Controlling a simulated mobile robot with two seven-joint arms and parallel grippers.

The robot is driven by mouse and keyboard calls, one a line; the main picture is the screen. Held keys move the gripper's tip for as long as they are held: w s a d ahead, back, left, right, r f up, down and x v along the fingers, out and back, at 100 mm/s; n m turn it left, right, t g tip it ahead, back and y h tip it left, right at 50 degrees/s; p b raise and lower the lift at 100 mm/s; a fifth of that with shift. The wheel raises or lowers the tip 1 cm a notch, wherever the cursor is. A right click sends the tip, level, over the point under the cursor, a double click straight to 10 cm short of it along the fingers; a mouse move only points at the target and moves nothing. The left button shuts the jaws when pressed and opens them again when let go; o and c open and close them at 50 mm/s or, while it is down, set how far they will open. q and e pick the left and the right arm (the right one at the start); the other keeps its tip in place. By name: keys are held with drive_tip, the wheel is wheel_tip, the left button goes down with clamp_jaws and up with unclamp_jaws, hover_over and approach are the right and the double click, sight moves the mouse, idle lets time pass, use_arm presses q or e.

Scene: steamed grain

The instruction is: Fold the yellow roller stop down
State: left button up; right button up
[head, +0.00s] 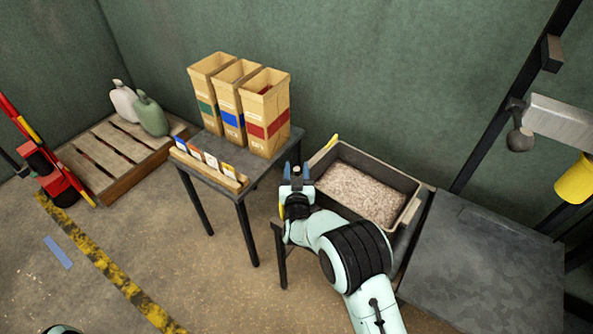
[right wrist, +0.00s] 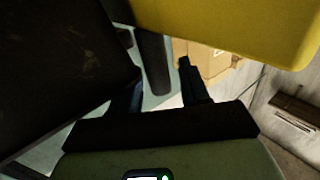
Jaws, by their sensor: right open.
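A yellow roller stop (head: 327,148) sticks up at the left end of the grey tray (head: 412,208) full of grain. In the right wrist view a large yellow piece, seemingly this stop (right wrist: 235,25), fills the top right, close to the camera. My right gripper (head: 295,171) is open at the tray's left end, just left of the stop. Its fingers also show in the right wrist view (right wrist: 162,80), with nothing visibly held between them. I cannot tell whether a finger touches the stop. My arm hides part of the tray's near left side. My left gripper is not in view.
A small table (head: 248,167) with three tall paper bags (head: 239,103) stands just left of my right gripper. A dark flat surface (head: 484,262) lies right of the tray. A pallet (head: 100,160) with jugs is far left. Floor is open at lower left.

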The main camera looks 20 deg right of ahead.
clamp_jaws()
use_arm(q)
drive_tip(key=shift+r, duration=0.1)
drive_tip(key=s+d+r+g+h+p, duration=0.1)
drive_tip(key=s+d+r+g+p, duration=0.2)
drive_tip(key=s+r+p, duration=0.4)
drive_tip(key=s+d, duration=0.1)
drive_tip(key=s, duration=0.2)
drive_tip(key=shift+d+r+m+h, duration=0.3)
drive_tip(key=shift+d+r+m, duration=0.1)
use_arm(e)
drive_tip(key=w+a+f+n+g, duration=0.3)
drive_tip(key=w+a+n+g, duration=0.1)
drive_tip(key=w+a+n, duration=0.1)
drive_tip(key=shift+w+a, duration=0.5)
drive_tip(key=shift+w, duration=0.75)
drive_tip(key=shift+f, duration=0.1)
unclamp_jaws()
